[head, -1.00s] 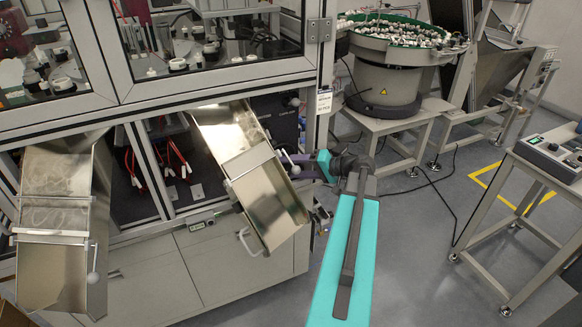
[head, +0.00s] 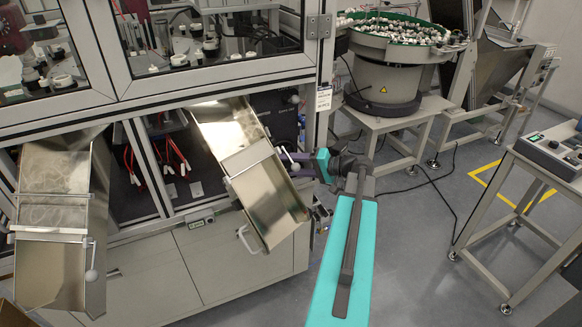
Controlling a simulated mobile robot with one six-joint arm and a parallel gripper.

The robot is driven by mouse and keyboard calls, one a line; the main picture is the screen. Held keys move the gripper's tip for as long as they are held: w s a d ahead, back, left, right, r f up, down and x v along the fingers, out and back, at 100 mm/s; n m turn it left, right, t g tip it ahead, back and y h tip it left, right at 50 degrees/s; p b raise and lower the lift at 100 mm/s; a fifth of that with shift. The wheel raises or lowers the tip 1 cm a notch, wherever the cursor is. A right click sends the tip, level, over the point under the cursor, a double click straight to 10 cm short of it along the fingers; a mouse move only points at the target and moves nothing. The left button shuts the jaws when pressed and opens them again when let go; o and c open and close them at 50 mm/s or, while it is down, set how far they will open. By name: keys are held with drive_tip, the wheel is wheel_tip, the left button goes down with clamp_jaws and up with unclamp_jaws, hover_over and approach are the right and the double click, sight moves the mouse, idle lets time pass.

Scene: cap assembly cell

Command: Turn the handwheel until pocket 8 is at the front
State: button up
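My gripper (head: 299,164) reaches left from the end of my teal arm, at the lower right corner of the cell's front, beside the right metal chute. Its purple fingers are small and partly hidden, so I cannot tell whether they are open or shut, or touching anything. The handwheel cannot be made out clearly. Parts of the machine with dark and white pieces (head: 180,60) show through the upper window. I cannot read any pocket number.
The right chute (head: 272,205) slopes down close to my gripper; a left chute (head: 50,265) stands farther away. A bowl feeder (head: 383,82) on a stand is behind my arm. A control desk (head: 550,155) stands at the right. The floor between them is open.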

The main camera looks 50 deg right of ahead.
idle(0.3)
drive_tip(key=o, duration=0.8)
drive_tip(key=shift+s, duration=0.15)
drive_tip(key=b+v, duration=0.1)
drive_tip(key=v, duration=1.2)
drive_tip(key=shift+s+d+b, duration=0.2)
drive_tip(key=shift+s+b, duration=0.05)
drive_tip(key=shift+b, duration=0.05)
drive_tip(key=shift+s, duration=0.1)
